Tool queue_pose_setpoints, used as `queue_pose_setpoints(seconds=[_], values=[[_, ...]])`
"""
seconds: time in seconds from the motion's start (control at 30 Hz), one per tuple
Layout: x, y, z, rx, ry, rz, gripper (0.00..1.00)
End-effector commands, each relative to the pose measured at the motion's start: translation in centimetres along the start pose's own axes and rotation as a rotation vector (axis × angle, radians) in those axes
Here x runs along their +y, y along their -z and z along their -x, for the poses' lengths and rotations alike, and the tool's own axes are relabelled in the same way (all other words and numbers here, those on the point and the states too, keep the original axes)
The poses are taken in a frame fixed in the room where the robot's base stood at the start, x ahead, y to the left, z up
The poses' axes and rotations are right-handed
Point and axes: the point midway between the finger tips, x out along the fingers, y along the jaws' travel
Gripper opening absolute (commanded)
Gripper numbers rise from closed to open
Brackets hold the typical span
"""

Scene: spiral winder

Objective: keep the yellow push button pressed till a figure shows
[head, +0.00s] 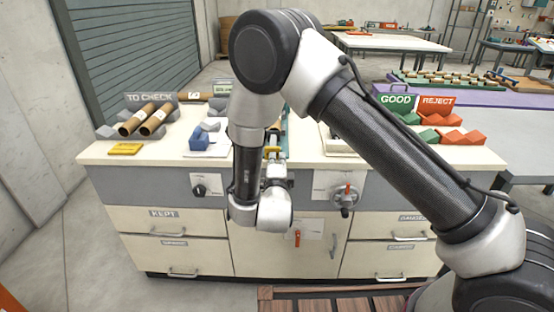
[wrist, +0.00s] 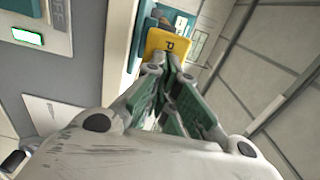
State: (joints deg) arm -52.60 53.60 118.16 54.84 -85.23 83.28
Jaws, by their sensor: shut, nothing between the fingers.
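A yellow square piece (wrist: 168,43) with a dark letter, which looks like the push button, is in the wrist view just beyond the fingertips. My gripper (wrist: 170,69) is shut and empty, and its tips overlap the lower edge of the yellow piece. I cannot tell whether they press it. In the head view a bit of yellow (head: 272,151) shows at the worktop's front edge, by my gripper (head: 273,160), which my arm partly hides. A small green-rimmed pale window (wrist: 27,36) is at the wrist view's upper left. I can read no figure in it.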

Motion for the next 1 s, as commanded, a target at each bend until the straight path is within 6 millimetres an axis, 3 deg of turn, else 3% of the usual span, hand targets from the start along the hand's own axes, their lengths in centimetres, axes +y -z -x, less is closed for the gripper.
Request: queue_pose_setpoints(seconds=[0.17, 0.5, 1.0], values=[[0.0, 0.0, -0.4, 0.001, 0.000, -0.001, 0.00], [0.0, 0.0, -5.2, 0.001, 0.001, -0.001, 0.00], [-0.3, 0.0, -5.5, 0.000, 0.006, -0.004, 0.00]])
